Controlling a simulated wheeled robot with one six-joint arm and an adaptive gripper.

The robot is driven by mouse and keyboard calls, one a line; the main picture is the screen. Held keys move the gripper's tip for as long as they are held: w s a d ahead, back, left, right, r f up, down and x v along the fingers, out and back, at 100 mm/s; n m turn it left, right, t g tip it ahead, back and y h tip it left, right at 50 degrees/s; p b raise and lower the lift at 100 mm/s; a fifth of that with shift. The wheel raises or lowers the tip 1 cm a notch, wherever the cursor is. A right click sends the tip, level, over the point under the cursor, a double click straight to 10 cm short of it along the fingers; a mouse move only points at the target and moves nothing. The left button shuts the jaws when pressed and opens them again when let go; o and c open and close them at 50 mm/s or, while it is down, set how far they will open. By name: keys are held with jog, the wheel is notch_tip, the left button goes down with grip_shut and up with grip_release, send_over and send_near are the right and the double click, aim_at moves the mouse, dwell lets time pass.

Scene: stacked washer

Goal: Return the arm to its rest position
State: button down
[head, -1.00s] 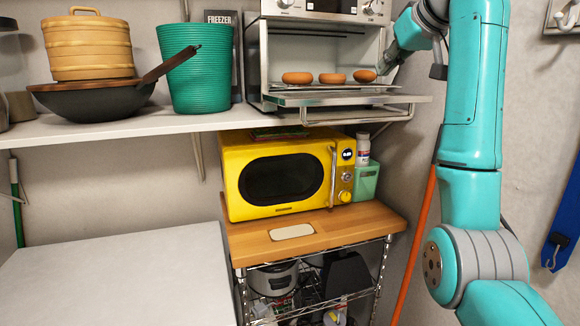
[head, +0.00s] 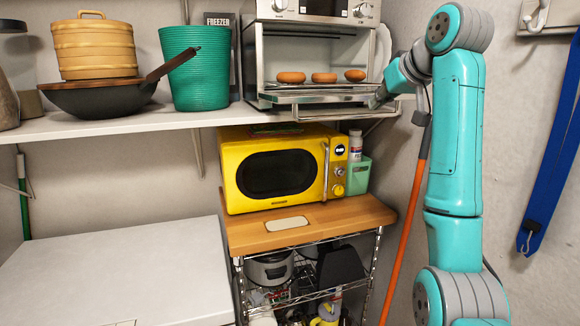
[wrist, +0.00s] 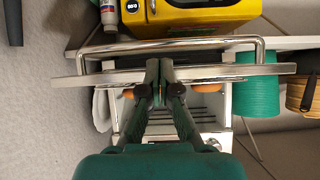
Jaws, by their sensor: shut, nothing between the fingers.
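My turquoise arm (head: 455,140) rises on the right of the head view and bends over at its elbow toward the toaster oven. My gripper (head: 376,101) is small and dark there, by the right end of the lowered oven door (head: 315,95). In the wrist view my gripper (wrist: 161,70) points at the door's edge and handle, with its fingertips together and nothing between them. Whether it touches the door is unclear.
A white shelf (head: 120,125) carries the oven, a green bin (head: 195,68) and a wok (head: 95,98). Below are a yellow microwave (head: 275,172) and wooden cart top (head: 340,222). An orange pole (head: 403,235) leans behind my arm. A blue strap (head: 553,150) hangs right.

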notch_tip(320, 180, down, 32)
jog(key=w+m+t, duration=0.1)
jog(key=w+m, duration=0.1)
jog(key=s+f+m+h, duration=0.1)
jog(key=s+f, duration=0.4)
jog(key=f, duration=0.3)
jog(key=s+f+t, duration=0.1)
jog(key=s+f, duration=0.5)
jog(key=f, duration=0.3)
jog(key=s+f+m+h, duration=0.1)
jog(key=s+f, duration=0.4)
jog(key=f, duration=0.3)
jog(key=s+f+t+h, duration=0.1)
jog(key=s+f, duration=0.3)
jog(key=s, duration=1)
jog(key=s+f, duration=0.5)
jog(key=s, duration=0.9)
jog(key=s+r, duration=0.5)
jog(key=s, duration=0.6)
jog(key=s+a+r+t, duration=0.1)
jog(key=s+r, duration=0.5)
jog(key=s, duration=0.5)
jog(key=shift+s+n, duration=0.4)
jog(key=shift+r, duration=0.1)
